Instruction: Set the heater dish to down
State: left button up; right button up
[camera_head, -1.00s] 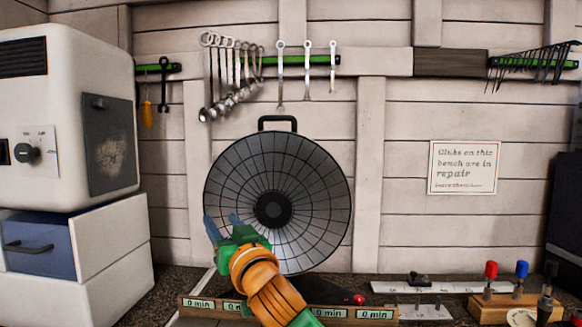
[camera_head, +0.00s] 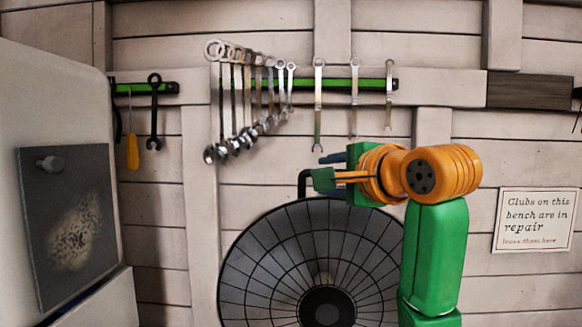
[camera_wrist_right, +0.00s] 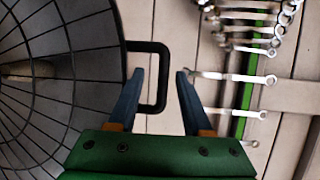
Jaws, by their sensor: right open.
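The heater dish (camera_head: 262,262) is a round dark dish with a wire grille and a black centre. It stands upright, facing me, with its lower part cut off by the picture edge. Its black handle (camera_head: 304,184) rises from the top rim, partly hidden by my right gripper. My right gripper (camera_head: 330,166) is at the handle in the head view. In the right wrist view its blue fingers (camera_wrist_right: 160,73) are open, and the outer bar of the handle (camera_wrist_right: 163,80) shows between them. Contact cannot be told. My left gripper is not in view.
Several wrenches (camera_head: 238,105) hang from a green wall rail above the dish. An orange screwdriver (camera_head: 132,150) hangs further left. A white cabinet (camera_head: 45,100) with a dark panel stands at the left. A sign (camera_head: 537,220) is on the wall at right.

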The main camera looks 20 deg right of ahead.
jog(key=shift+w+d+r+p, duration=0.25)
jog(key=shift+w+d+p, duration=0.3)
jog(key=shift+p, duration=0.6)
jog(key=w, duration=0.1)
jog(key=w+f+p, duration=0.1)
jog(key=w, duration=0.3)
jog(key=shift+d+f+p, duration=0.15)
jog(key=shift+f+p, duration=0.2)
jog(key=shift+p, duration=0.05)
jog(key=shift+s+r, duration=0.1)
jog(key=shift+c, duration=0.2)
jog(key=shift+s+r, duration=0.1)
jog(key=shift+s, duration=0.25)
grip_shut()
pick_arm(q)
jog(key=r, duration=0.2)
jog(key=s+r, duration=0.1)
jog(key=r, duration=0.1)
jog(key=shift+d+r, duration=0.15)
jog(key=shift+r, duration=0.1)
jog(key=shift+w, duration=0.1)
